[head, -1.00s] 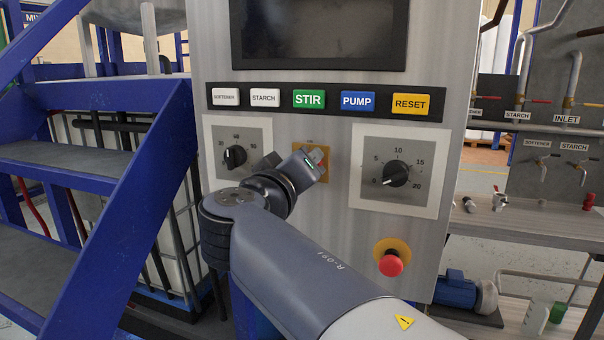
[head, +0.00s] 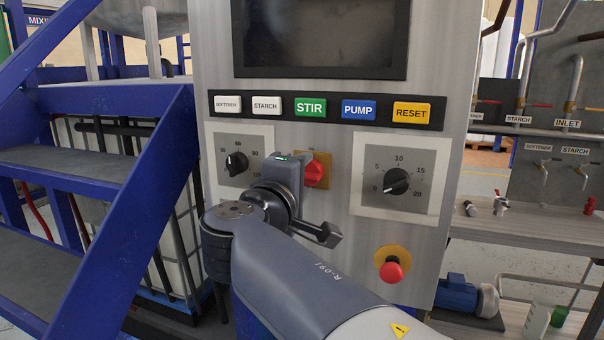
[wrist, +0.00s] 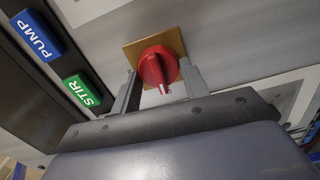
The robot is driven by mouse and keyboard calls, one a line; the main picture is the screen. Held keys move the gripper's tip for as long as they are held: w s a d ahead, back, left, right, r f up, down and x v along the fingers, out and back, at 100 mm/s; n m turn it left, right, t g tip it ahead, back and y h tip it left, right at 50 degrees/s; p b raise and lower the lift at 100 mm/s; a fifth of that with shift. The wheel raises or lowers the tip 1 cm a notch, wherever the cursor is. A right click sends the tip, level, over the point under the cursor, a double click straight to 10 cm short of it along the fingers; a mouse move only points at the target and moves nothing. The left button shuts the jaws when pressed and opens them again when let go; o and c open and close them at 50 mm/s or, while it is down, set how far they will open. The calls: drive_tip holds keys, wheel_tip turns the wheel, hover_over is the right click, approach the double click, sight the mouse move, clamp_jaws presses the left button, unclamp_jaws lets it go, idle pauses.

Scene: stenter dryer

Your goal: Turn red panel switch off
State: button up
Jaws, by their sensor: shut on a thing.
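The red panel switch (head: 315,173) is a round red knob with a raised grip on a yellow square plate (head: 325,158), between two dials on the steel panel. In the wrist view the red switch (wrist: 157,66) shows a white mark at its lower edge. My gripper (head: 304,172) is at the switch, with its body covering the switch's left side in the head view. In the wrist view my gripper's fingers (wrist: 160,82) stand on either side of the knob and are shut on it. The exact finger contact is partly hidden.
A row of labelled buttons, with STIR (head: 310,107) and PUMP (head: 358,109), runs above. A left dial (head: 236,163) and a right dial (head: 396,181) flank the switch. A red emergency button (head: 391,271) sticks out below right. Blue stairs (head: 130,215) stand at left.

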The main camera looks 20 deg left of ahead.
drive_tip(key=shift+n, duration=0.4)
drive_tip(key=o, duration=0.9)
drive_tip(key=shift+o, duration=0.2)
drive_tip(key=s+b, duration=0.1)
drive_tip(key=s, duration=1)
drive_tip(key=shift+a+b, duration=0.4)
drive_tip(key=shift+a, duration=0.05)
drive_tip(key=shift+w, duration=0.15)
